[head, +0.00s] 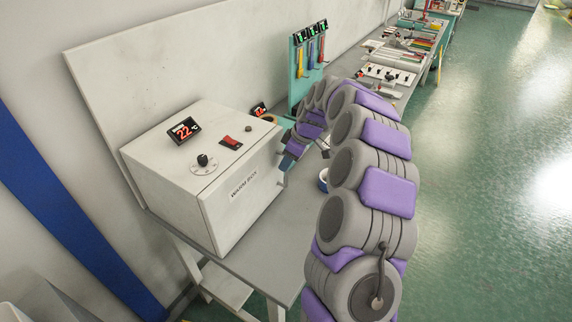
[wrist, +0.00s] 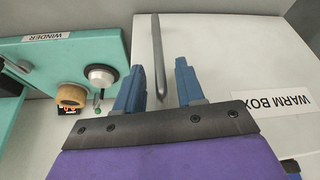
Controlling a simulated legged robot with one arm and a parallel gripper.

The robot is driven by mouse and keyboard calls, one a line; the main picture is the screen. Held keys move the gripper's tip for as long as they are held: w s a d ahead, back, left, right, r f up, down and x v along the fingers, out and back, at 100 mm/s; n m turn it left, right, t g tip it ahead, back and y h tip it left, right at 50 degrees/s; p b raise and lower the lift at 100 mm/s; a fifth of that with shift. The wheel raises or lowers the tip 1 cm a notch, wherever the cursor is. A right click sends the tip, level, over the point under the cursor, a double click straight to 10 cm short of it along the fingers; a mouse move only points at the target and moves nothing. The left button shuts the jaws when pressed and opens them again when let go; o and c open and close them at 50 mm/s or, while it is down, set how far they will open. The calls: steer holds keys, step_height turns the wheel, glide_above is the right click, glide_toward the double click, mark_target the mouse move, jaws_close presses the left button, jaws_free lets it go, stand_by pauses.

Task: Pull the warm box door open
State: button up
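The warm box (head: 165,160) is a white cabinet on the bench. Its door (head: 242,200), lettered WARM BOX, looks shut in the head view. The door's grey bar handle (wrist: 157,45) shows in the wrist view; in the head view it is mostly hidden by my gripper (head: 285,158). In the wrist view my gripper (wrist: 159,68) is open, with one blue finger on each side of the bar and gaps to both. I cannot tell whether the fingertips reach deep enough to enclose it.
A teal winder (wrist: 50,50) with a tape roll stands beside the box at left in the wrist view. A teal tool rack (head: 308,62) stands farther along the bench (head: 262,250). The green floor (head: 480,200) at right is clear.

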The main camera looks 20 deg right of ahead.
steer(key=shift+w+a+f, duration=0.2)
steer(key=shift+f, duration=0.45)
steer(key=shift+c, duration=0.2)
jaws_close()
